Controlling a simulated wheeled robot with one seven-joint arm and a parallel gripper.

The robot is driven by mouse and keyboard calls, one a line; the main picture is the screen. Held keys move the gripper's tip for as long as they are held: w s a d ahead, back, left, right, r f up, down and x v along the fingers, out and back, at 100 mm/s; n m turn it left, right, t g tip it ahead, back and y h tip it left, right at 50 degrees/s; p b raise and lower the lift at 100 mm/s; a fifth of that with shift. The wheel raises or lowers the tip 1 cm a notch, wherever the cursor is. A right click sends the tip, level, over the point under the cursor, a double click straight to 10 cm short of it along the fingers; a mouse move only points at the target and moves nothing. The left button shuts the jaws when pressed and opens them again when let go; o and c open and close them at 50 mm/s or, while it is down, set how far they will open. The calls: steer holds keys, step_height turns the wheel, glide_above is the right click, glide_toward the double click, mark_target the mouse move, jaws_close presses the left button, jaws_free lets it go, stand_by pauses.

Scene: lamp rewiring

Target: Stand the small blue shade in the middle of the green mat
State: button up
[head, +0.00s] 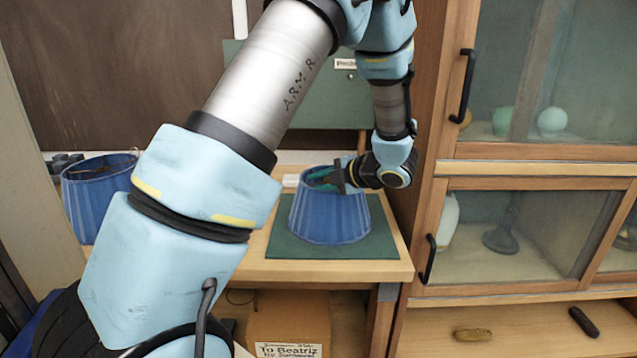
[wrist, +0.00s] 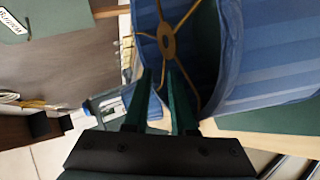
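A blue pleated shade (head: 330,217) stands upright on the green mat (head: 383,242), wide end down, roughly in the middle as far as I can see. My gripper (head: 318,178) is at its top opening, coming in from the right. In the wrist view, my two dark green fingers (wrist: 163,85) are parted with a gap between them, close to the brass ring and spokes (wrist: 167,42) inside the shade (wrist: 265,55). I see no firm hold on the shade. A second blue shade (head: 92,205) is at the left, partly behind my arm.
The mat lies on a wooden bench top (head: 335,272). A glazed wooden cabinet (head: 425,190) stands close on the right, with black handles sticking out. A green panel (head: 315,110) is behind. A labelled cardboard box (head: 285,318) sits below the bench top.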

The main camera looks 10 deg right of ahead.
steer(key=shift+s, duration=0.15)
steer(key=b+v, duration=0.2)
steer(key=v, duration=0.9)
steer(key=shift+s+d+r, duration=0.25)
